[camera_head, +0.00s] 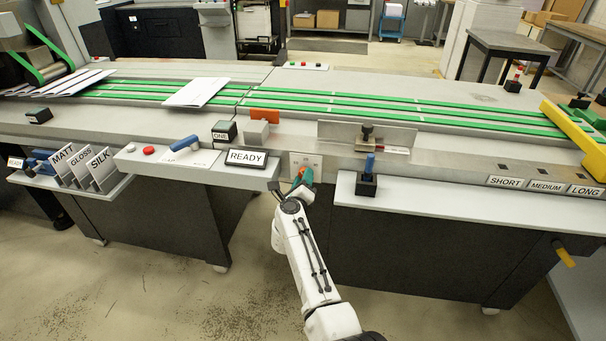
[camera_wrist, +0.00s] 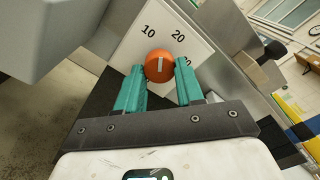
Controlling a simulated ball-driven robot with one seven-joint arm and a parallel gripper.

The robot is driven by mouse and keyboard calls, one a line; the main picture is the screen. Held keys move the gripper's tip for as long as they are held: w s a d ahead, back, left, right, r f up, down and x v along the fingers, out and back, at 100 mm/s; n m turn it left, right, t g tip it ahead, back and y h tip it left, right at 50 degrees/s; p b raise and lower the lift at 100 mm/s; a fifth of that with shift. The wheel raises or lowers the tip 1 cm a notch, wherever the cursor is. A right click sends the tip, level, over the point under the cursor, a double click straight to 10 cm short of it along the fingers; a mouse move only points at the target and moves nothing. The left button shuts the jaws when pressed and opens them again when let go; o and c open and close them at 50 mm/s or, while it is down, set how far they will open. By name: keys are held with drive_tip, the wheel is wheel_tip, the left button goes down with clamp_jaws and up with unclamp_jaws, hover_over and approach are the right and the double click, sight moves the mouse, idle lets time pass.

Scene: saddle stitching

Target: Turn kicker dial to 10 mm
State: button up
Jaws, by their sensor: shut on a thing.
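The kicker dial is an orange round knob (camera_wrist: 159,66) with a pale pointer line, on a white plate (camera_wrist: 143,47) marked 10, 20 and a third number partly hidden by a finger. In the wrist view the line lies roughly between the 10 and the 20 as seen in the picture; its exact setting I cannot tell. My gripper (camera_wrist: 160,84) has its two teal fingers shut on the knob from both sides. In the head view my gripper (camera_head: 302,182) is at the white dial plate (camera_head: 306,160) on the machine's front, and it hides most of the knob.
A READY sign (camera_head: 247,157) and a grey ledge stand left of the dial. A shelf (camera_head: 440,195) with a blue-topped black block (camera_head: 368,180) juts out at right. Green belts (camera_head: 330,102) run behind. The floor in front is clear.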

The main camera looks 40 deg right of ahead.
drive_tip(key=n+p, duration=0.2)
drive_tip(key=n, duration=0.2)
drive_tip(key=shift+n, duration=0.4)
idle(0.4)
drive_tip(key=o, duration=1)
drive_tip(key=shift+o, duration=0.2)
drive_tip(key=p+v, duration=0.4)
drive_tip(key=v, duration=0.7)
drive_tip(key=shift+d+n, duration=0.1)
drive_tip(key=shift+n, duration=0.2)
